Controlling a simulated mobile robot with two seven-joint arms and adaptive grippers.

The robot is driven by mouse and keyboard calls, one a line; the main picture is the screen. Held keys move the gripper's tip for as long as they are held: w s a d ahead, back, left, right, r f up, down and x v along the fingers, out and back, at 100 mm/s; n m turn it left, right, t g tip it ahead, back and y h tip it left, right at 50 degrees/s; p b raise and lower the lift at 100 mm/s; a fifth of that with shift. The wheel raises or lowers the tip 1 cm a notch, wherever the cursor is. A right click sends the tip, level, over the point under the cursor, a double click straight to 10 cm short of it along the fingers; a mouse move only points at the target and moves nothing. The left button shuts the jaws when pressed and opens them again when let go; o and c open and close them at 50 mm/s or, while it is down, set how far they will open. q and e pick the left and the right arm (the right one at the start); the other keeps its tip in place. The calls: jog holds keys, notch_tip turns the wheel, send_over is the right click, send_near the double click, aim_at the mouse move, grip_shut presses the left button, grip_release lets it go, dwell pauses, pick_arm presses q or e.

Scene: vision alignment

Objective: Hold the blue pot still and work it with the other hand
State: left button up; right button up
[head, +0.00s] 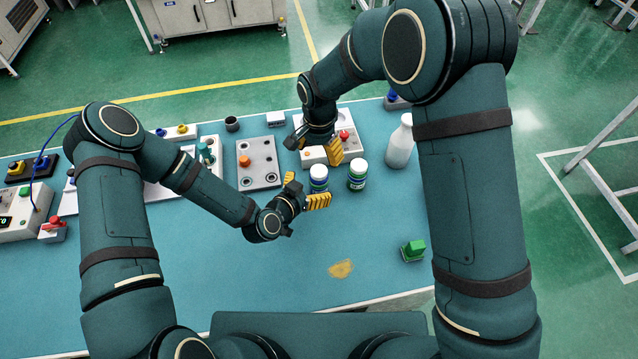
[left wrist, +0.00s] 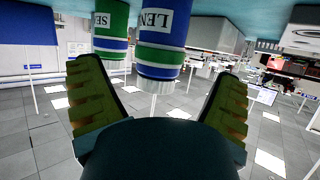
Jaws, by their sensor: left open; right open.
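The blue pot (head: 318,178), a small jar with a white lid and blue and green bands, stands upright on the blue-green table. My left gripper (head: 305,191) is open just left and in front of it, with yellow fingers. In the left wrist view the nearer jar (left wrist: 161,48) appears upside down between the spread fingers (left wrist: 160,105), with clear gaps to both. My right gripper (head: 325,153) is open above and behind the blue pot, pointing down; one finger is partly hidden. It holds nothing that I can see.
A similar green-banded jar (head: 357,175) stands close right of the pot and shows behind it in the left wrist view (left wrist: 111,30). A white bottle (head: 400,143) is farther right. A grey plate (head: 258,163) with an orange knob lies left. The front table is mostly clear.

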aim_at(314, 183)
pick_arm(q)
jog(key=shift+x, duration=2.45)
grip_shut()
pick_arm(e)
jog(key=n, duration=0.4)
jog(key=s+f+n, duration=0.1)
jog(key=n, duration=0.7)
jog(key=shift+s+a+f+n+g, duration=0.1)
jog(key=shift+s+f+n+g, duration=0.1)
jog(key=shift+f+n+g, duration=0.15)
jog(key=n, duration=0.6)
jog(key=shift+s, duration=0.1)
jog(key=n, duration=0.6)
jog(key=shift+r+n, duration=0.15)
jog(key=shift+n, duration=0.1)
jog(key=n, duration=0.4)
jog(key=w+n, duration=0.1)
jog(key=n, duration=0.1)
jog(key=shift+r, duration=0.3)
jog(key=n, duration=0.4)
jog(key=shift+w+r+n, duration=0.3)
jog(key=shift+r+n, duration=0.1)
